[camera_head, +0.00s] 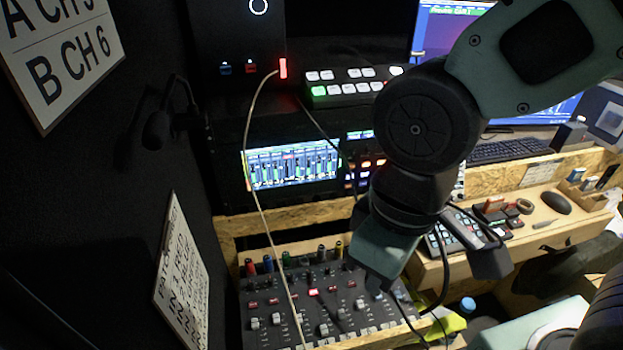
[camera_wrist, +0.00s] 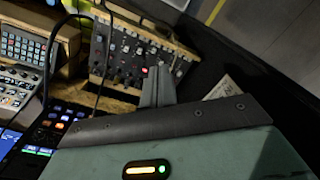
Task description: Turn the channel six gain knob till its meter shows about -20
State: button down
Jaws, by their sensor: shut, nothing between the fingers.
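The mixer (camera_head: 283,302), a dark panel with rows of small knobs and red and pale buttons, lies at the bottom of the head view. It also shows at the top of the wrist view (camera_wrist: 125,48). Which knob is channel six gain I cannot tell. The meter screen (camera_head: 293,164) shows several blue and green bars, too small to read. My gripper (camera_head: 376,288) is over the mixer's right part in the head view. In the wrist view its fingers (camera_wrist: 159,75) are together and empty, beside the panel; contact with a knob cannot be made out.
A pale cable (camera_head: 252,125) hangs across the screen's left part and over the mixer. Coloured plugs (camera_head: 295,259) stand along the mixer's back edge. A wooden shelf (camera_head: 530,225) with a keypad and mouse (camera_head: 556,202) is at right. A sign (camera_head: 65,62) reading "B CH 6" hangs upper left.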

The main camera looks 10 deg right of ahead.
jog(key=c, duration=1.8)
grip_release()
jog(key=o, duration=0.4)
jog(key=w+f+m+b, duration=0.1)
jog(key=w+f+b, duration=0.1)
jog(key=w, duration=0.2)
jog(key=w+f+m+b, duration=0.1)
jog(key=w+f+b, duration=0.1)
jog(key=w+f, duration=0.1)
jog(key=w+f+m+b, duration=0.2)
jog(key=w, duration=0.2)
jog(key=shift+w+d+f+g, duration=0.1)
jog(key=shift+w+f+g, duration=0.1)
jog(key=shift+w+g, duration=0.15)
jog(key=w+d+f+m+b, duration=0.2)
jog(key=w+d+f, duration=0.1)
jog(key=w, duration=0.3)
jog(key=w+d+f+m+b, duration=0.2)
jog(key=w+d+f, duration=0.1)
jog(key=w, duration=0.2)
jog(key=shift+h, duration=0.3)
notch_tip(320, 180, down, 17)
jog(key=shift+w+f, duration=0.1)
jog(key=shift+f, duration=0.1)
grip_shut()
